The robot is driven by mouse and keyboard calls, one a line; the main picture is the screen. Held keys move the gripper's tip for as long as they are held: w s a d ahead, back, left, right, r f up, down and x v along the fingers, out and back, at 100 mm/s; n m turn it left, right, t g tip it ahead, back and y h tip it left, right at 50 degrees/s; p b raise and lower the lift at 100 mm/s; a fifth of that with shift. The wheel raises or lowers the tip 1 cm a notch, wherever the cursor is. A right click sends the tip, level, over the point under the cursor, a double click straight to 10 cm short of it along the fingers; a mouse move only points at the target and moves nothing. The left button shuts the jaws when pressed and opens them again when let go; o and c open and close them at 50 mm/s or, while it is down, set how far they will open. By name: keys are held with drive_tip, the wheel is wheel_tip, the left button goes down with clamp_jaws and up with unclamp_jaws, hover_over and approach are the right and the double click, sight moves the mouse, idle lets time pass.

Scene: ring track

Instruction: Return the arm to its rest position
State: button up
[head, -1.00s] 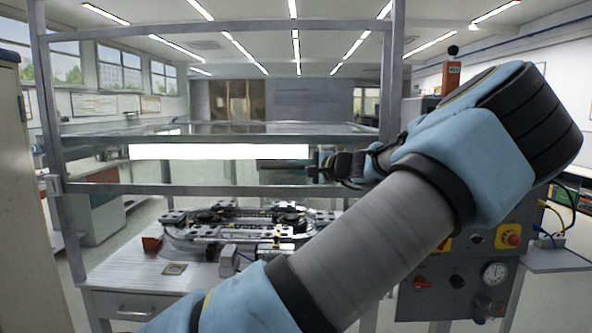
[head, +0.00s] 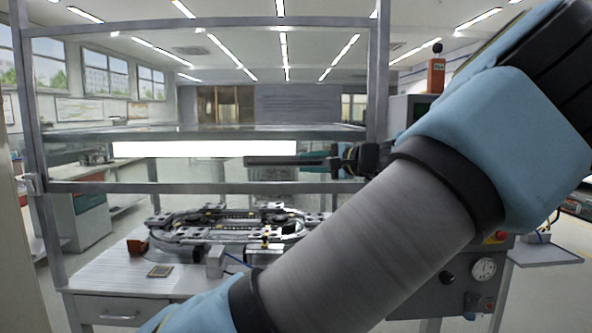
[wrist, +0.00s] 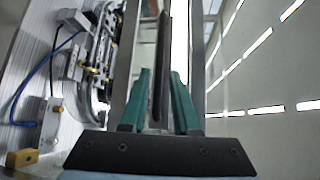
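My gripper (head: 318,160) is at the end of my raised arm, in front of the metal frame's lit opening, pointing left in the head view. In the wrist view my gripper (wrist: 160,73) shows two teal fingers standing apart. A dark straight bar (head: 270,160) sticks out past the fingertips. In the wrist view the bar (wrist: 162,45) runs between the fingers with a gap on each side. I cannot tell how it is attached. My forearm covers much of the lower right of the head view.
The metal frame (head: 110,187) stands around a workbench (head: 110,277) bearing the ring track (head: 215,236). A control cabinet (head: 440,285) stands right, partly behind my arm. The floor is open at far left.

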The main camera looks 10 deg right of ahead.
drive_tip(key=shift+v, duration=0.8)
drive_tip(key=s+a+f+n+g+h, duration=0.3)
drive_tip(key=a+f+g, duration=0.6)
drive_tip(key=a+f, duration=1.1)
drive_tip(key=s+a+f+n+g+h, duration=0.1)
drive_tip(key=s+a+n+h, duration=0.2)
drive_tip(key=s, duration=0.5)
drive_tip(key=s+a+f+n+g+h, duration=0.1)
drive_tip(key=s+a+f+n+h, duration=0.1)
drive_tip(key=s+n, duration=0.3)
drive_tip(key=shift+s+a+g+h, duration=0.4)
drive_tip(key=shift+s+a+h, duration=0.35)
drive_tip(key=shift+s, duration=0.8)
drive_tip(key=shift+o, duration=0.2)
